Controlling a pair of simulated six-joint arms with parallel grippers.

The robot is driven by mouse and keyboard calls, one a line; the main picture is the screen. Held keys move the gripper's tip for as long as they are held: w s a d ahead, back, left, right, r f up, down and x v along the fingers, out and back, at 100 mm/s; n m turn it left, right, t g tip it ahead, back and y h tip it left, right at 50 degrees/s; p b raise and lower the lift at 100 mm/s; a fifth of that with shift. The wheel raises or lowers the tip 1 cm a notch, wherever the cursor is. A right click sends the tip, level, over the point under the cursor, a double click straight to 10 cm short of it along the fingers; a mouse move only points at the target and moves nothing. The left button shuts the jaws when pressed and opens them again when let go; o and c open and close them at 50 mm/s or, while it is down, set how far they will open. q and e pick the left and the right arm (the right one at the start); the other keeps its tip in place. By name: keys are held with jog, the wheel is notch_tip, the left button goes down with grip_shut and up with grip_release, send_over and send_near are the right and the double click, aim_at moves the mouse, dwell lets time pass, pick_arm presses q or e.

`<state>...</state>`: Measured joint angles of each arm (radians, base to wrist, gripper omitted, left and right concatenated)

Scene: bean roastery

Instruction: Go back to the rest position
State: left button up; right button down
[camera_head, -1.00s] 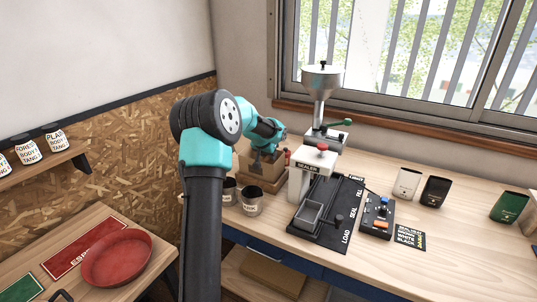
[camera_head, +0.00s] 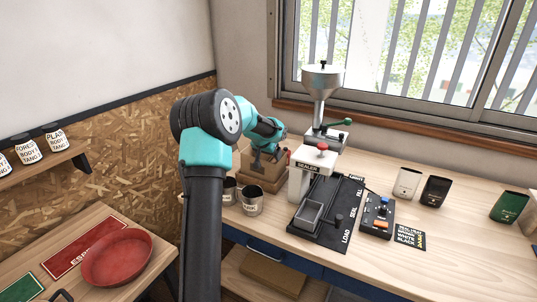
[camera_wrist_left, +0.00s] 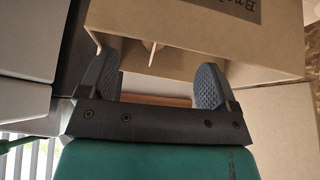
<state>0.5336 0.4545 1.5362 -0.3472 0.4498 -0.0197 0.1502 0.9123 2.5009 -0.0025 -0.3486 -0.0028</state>
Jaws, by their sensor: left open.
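My left arm rises in front of the bench in the head view, and its wrist reaches toward the cardboard box (camera_head: 262,165) beside the sealer. In the left wrist view my left gripper (camera_wrist_left: 158,85) is open, its two grey textured fingers spread apart. The box (camera_wrist_left: 200,35) fills the top of that view, with part of a printed label showing. Nothing shows gripped between the fingers. In the head view the fingers are small and hard to make out near the box. My right gripper is not in view.
The sealer (camera_head: 312,167) stands right of the box, with a black load track (camera_head: 322,237) and a button panel (camera_head: 376,219). Two labelled tins (camera_head: 251,201) stand in front of the box. Several pouches (camera_head: 407,182) stand at the right. A red pan (camera_head: 117,258) sits at lower left.

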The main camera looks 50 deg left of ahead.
pick_arm(q)
notch_tip(320, 180, up, 7)
dwell(1.0)
dwell(0.3)
